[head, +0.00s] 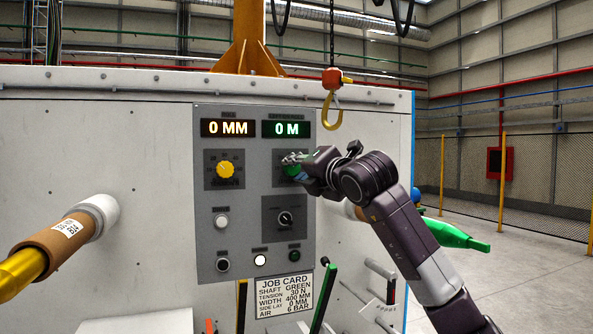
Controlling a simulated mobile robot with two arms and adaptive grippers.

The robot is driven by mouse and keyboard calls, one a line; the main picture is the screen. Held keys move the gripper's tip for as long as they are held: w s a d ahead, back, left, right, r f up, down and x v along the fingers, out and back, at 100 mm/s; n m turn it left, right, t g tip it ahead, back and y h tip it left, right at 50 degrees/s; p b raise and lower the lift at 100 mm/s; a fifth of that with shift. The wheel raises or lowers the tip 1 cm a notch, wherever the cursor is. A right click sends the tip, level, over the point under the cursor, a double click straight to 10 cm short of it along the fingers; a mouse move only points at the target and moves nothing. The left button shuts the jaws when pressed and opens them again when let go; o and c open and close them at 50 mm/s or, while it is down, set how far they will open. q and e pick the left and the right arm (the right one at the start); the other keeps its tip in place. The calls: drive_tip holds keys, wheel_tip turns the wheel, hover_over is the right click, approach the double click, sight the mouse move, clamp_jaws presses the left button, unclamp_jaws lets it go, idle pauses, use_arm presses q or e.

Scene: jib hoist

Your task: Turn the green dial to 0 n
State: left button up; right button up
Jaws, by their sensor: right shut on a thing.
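The green dial (291,172) is on the upper right of the grey control panel (210,258), below the green display (287,129). My right gripper (297,164) is at the dial and shut on it, covering most of it. The dial's scale and pointer are hidden, so I cannot read its setting. The green display reads "0 M". My left gripper is not in view.
A yellow dial (225,169) sits left of the green one, with a black selector knob (285,218) below. A hoist hook (332,108) hangs just above my right arm. A cardboard-like roll (58,238) juts out at left. Levers (322,300) stand below the panel.

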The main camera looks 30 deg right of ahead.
drive_tip(key=n, duration=0.2)
drive_tip(key=shift+r+n, duration=0.1)
drive_tip(key=shift+n, duration=0.3)
drive_tip(key=n, duration=0.3)
drive_tip(key=shift+g+p, duration=0.35)
drive_tip(key=shift+g, duration=0.05)
drive_tip(key=n, duration=0.3)
drive_tip(key=shift+r+n+p, duration=0.1)
drive_tip(key=shift+n+p, duration=0.25)
drive_tip(key=shift+n, duration=0.05)
drive_tip(key=n, duration=0.3)
drive_tip(key=shift+g+h+p, duration=0.3)
drive_tip(key=shift+h, duration=0.1)
drive_tip(key=n+h, duration=0.1)
drive_tip(key=n, duration=0.5)
drive_tip(key=shift+a+p, duration=0.1)
drive_tip(key=shift+p, duration=0.2)
drive_tip(key=n, duration=0.5)
drive_tip(key=shift+h, duration=0.3)
drive_tip(key=shift+n, duration=0.4)
drive_tip(key=o, duration=1.2)
drive_tip(key=shift+a, duration=0.1)
drive_tip(key=shift+c, duration=0.2)
